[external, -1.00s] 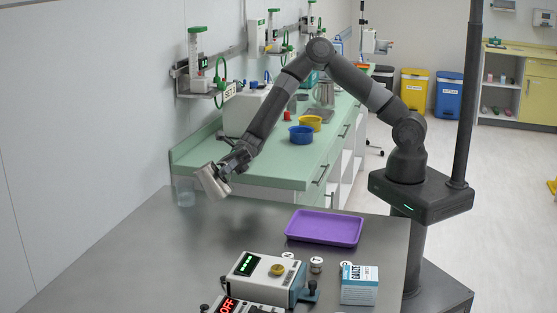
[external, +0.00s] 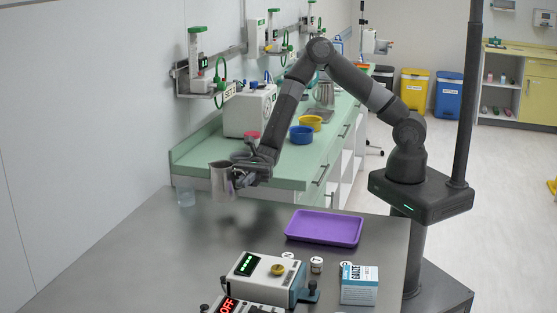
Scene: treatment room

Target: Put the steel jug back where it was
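The steel jug (external: 222,181) hangs upright in the air above the far left part of the grey steel table (external: 150,235). My gripper (external: 239,177) is shut on the jug from its right side; the fingertips are too small to make out clearly. Another steel jug-like vessel (external: 324,92) stands far back on the green counter (external: 205,155).
A purple tray (external: 324,228) lies empty at the table's right. Blue (external: 301,135) and yellow bowls (external: 311,122) sit on the counter. The table's left and middle are clear.

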